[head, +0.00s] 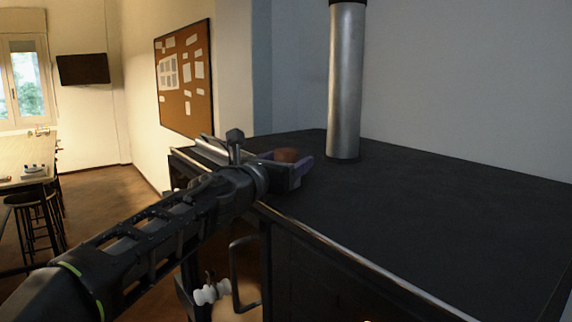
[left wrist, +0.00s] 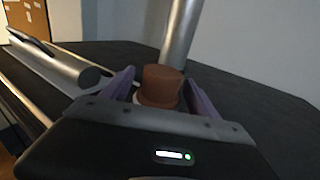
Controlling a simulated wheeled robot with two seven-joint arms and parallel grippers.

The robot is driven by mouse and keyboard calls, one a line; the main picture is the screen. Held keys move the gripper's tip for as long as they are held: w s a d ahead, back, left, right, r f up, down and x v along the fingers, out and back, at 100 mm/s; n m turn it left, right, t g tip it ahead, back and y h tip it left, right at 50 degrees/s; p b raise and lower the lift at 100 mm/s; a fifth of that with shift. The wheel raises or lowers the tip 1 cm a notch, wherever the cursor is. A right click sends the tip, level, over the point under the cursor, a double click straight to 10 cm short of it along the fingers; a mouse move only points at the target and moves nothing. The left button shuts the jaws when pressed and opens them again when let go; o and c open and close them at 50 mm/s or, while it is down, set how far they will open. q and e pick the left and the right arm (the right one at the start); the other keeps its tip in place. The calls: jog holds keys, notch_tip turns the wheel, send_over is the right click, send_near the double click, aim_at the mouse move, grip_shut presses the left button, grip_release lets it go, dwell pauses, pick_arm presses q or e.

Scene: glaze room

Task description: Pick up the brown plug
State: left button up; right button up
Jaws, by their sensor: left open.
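The brown plug (left wrist: 161,86) stands upright between the two purple fingers of my left gripper (left wrist: 160,88) in the left wrist view. The fingers are open, one on each side of it, and its lower part is hidden by the gripper's front edge. In the head view the plug (head: 287,155) shows as a small brown top between the fingers of my left gripper (head: 291,170), over the dark top near its front left edge. I cannot tell whether a finger touches it. My right gripper is not in view.
The dark top (head: 430,205) is wide and mostly clear to the right. A silver pipe (head: 345,85) rises from it behind the plug. A metal cylinder (left wrist: 75,72) lies left of my gripper in the left wrist view. A black handle (head: 238,275) sticks out below the front edge.

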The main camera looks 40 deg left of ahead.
aim_at(285, 150)
pick_arm(q)
jog(key=shift+c, duration=0.4)
jog(key=c, duration=1.3)
jog(key=shift+r+p, duration=0.65)
jog(key=shift+r, duration=0.15)
notch_tip(285, 150, up, 2)
jog(key=shift+r+p, duration=0.15)
jog(key=shift+p, duration=0.8)
jog(key=s+d+b, duration=0.2)
jog(key=s+d, duration=0.1)
jog(key=s, duration=1.4)
jog(key=shift+s+d+f, duration=0.15)
jog(key=shift+s+f, duration=0.05)
jog(key=shift+s, duration=0.2)
grip_shut()
